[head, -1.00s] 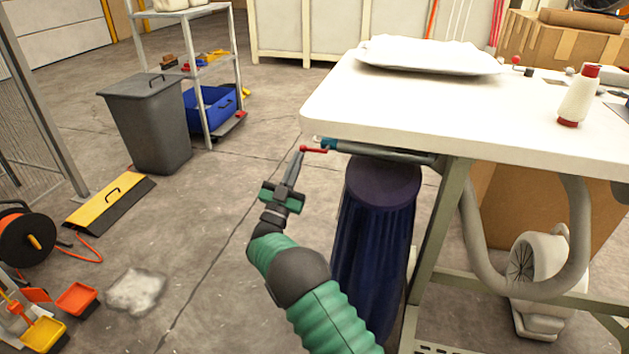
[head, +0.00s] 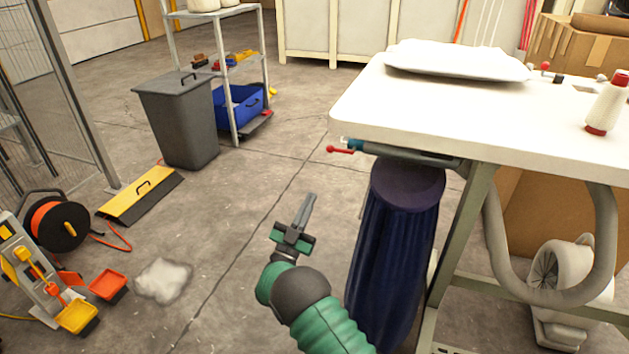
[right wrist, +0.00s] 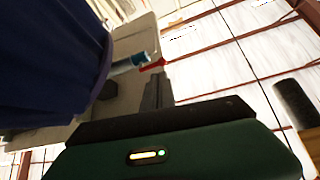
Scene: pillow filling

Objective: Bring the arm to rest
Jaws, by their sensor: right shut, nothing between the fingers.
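My right gripper (head: 306,208) is shut and empty, with its fingers pointing up and away over the open floor. It is left of the dark blue pillow cover (head: 392,250) hanging under the table's corner, and apart from it. The red-handled valve (head: 340,150) on the filling pipe (head: 410,155) is above and right of the gripper, not touched by it. In the right wrist view, the closed fingers (right wrist: 158,92) show, with the red handle (right wrist: 153,65) beyond them and the blue fabric (right wrist: 50,60) at left. My left gripper is not in view.
The white table (head: 480,115) holds a white pillow (head: 455,62) and a thread cone (head: 606,105). A grey bin (head: 178,120), a shelf rack (head: 232,100), a cable reel (head: 58,222) and a fluff pile (head: 162,280) stand or lie at left. The floor between is clear.

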